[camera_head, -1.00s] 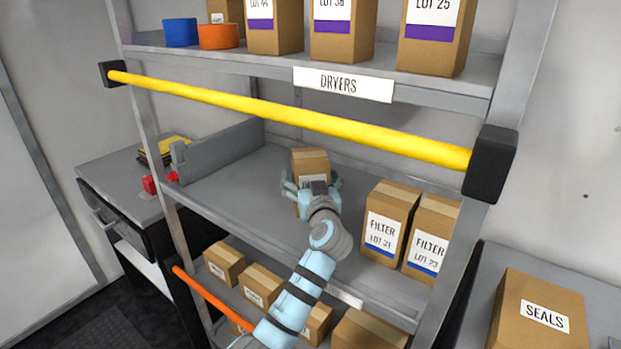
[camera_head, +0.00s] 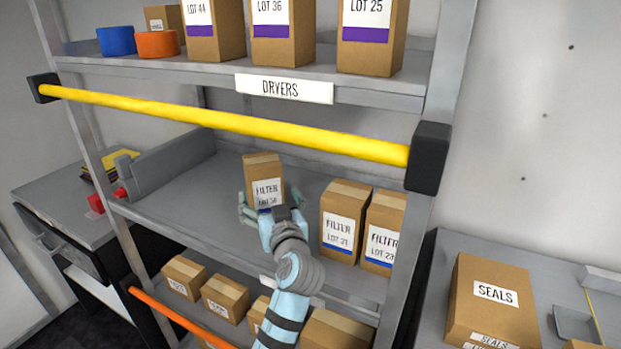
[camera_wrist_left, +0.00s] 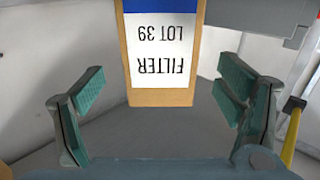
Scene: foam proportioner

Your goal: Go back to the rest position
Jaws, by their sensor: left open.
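My left gripper (camera_head: 270,205) is at the middle shelf, in front of a brown filter box (camera_head: 264,170) that stands upright there. In the left wrist view the open fingers (camera_wrist_left: 160,105) are spread wide on both sides, apart from the box. That view shows the box's label upside down, reading FILTER LOT 39 (camera_wrist_left: 162,50). In the head view the lower part of the box is hidden behind my gripper. My right gripper is not in view.
Two more filter boxes, LOT 21 (camera_head: 344,222) and its neighbour (camera_head: 383,232), stand right of my arm. A yellow bar (camera_head: 230,122) crosses above the middle shelf (camera_head: 185,205). An orange bar (camera_head: 180,318) crosses lower down. A SEALS box (camera_head: 492,300) is at the right.

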